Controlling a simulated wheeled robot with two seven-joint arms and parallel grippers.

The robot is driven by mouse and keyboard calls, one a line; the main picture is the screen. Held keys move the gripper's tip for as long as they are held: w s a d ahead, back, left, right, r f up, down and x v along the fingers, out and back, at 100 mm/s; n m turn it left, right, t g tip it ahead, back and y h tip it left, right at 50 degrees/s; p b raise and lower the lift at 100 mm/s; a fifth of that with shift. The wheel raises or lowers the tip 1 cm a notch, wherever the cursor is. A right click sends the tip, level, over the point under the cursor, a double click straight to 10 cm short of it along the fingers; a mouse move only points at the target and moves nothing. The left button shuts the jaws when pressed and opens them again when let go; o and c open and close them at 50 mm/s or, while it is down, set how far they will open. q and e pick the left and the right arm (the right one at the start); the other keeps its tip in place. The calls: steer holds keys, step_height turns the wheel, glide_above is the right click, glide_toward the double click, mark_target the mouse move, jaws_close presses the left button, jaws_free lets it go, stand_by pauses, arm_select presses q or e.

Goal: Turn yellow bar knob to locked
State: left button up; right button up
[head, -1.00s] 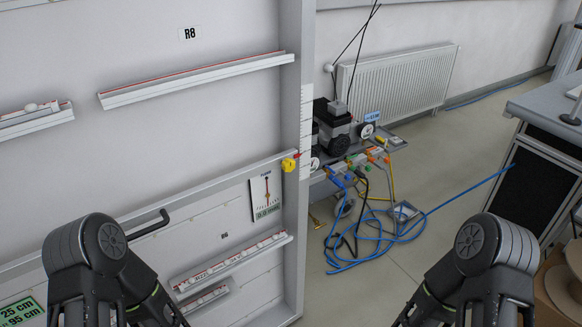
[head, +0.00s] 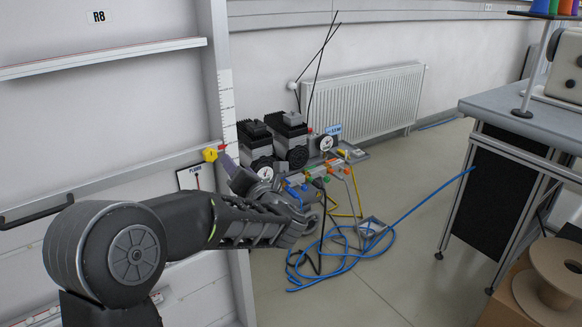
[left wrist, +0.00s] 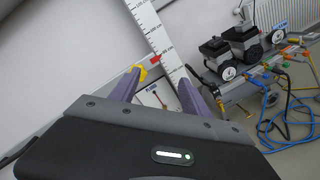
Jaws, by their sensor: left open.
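The yellow knob (head: 210,154) sits on the grey frame beside a white measuring scale (head: 228,110) with a red marker. It also shows in the left wrist view (left wrist: 141,72), partly behind the left finger's tip. Whether it is turned to locked cannot be read. My left gripper (head: 236,170) reaches across the head view, its purple fingertip just right of and below the knob. In the left wrist view my left gripper (left wrist: 160,80) has its fingers apart with nothing held between them. My right gripper is out of view.
A white gauge card (head: 188,179) is below the knob, partly hidden by my arm. Pumps (head: 287,142) and coloured valves stand behind the gripper. Blue hose (head: 340,260) lies on the floor. A bench (head: 520,125) and cardboard box (head: 510,290) are at right.

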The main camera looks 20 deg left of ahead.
mark_target(212, 155)
arm_select(q)
steer(key=n, duration=0.2)
steer(key=s+a+r+n+g+y, duration=0.1)
steer(key=n, duration=0.2)
steer(key=s+n+g+y, duration=0.1)
steer(key=n, duration=0.1)
steer(key=shift+s+a+r+n, duration=0.15)
steer(key=shift+s+a+n, duration=0.1)
steer(key=shift+n, duration=0.15)
steer(key=shift+a, duration=0.1)
steer(key=p+x, duration=0.1)
steer(key=x, duration=0.6)
steer(key=shift+w+a, duration=0.2)
steer(key=shift+a, duration=0.15)
steer(key=shift+c, duration=0.4)
jaws_close()
